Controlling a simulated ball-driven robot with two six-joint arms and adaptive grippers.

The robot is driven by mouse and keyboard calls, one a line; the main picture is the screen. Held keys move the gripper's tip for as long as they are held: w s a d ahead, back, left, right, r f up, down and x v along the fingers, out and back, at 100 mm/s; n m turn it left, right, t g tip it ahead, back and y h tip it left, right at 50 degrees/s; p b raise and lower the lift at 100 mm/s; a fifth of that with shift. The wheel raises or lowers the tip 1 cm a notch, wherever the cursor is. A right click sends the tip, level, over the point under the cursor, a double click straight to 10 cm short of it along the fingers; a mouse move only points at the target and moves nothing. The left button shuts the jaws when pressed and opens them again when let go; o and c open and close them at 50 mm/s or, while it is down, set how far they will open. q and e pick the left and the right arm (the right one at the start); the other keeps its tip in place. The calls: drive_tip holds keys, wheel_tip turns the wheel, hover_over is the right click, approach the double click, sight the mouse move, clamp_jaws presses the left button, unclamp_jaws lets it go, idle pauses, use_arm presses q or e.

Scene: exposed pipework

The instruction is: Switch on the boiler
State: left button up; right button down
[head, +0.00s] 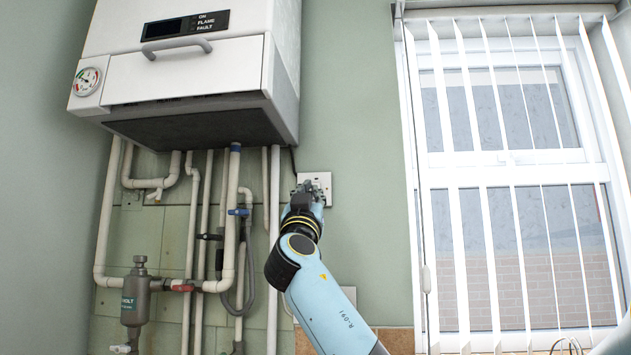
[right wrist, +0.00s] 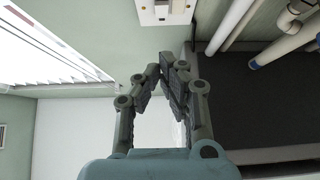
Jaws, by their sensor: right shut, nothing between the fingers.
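The white boiler (head: 188,75) hangs on the wall at the upper left of the head view. Its dark panel (head: 185,26) reads ON, FLAME and FAULT; I cannot make out a lit lamp. A white switch plate (head: 327,183) is on the wall to the lower right of the boiler, with a dark cable running to it. My right gripper (head: 308,189) is in front of the plate and covers part of it. In the right wrist view the gripper (right wrist: 166,66) is shut and empty, and the plate (right wrist: 151,16) is just beyond the fingertips; contact cannot be told. My left gripper is out of view.
Several pipes (head: 229,220) run down below the boiler, left of my right arm. A grey filter canister (head: 136,295) is at the lower left. A window with white vertical blinds (head: 515,180) is on the right.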

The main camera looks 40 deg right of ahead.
drive_tip(key=w+d+p, duration=0.1)
drive_tip(key=d, duration=0.1)
drive_tip(key=w+d+r+p, duration=0.1)
drive_tip(key=w+d, duration=0.1)
drive_tip(key=w+d+r+p, duration=0.1)
drive_tip(key=d+p, duration=0.1)
drive_tip(key=shift+w+r, duration=0.15)
drive_tip(key=shift+w, duration=0.25)
drive_tip(key=shift+a, duration=0.1)
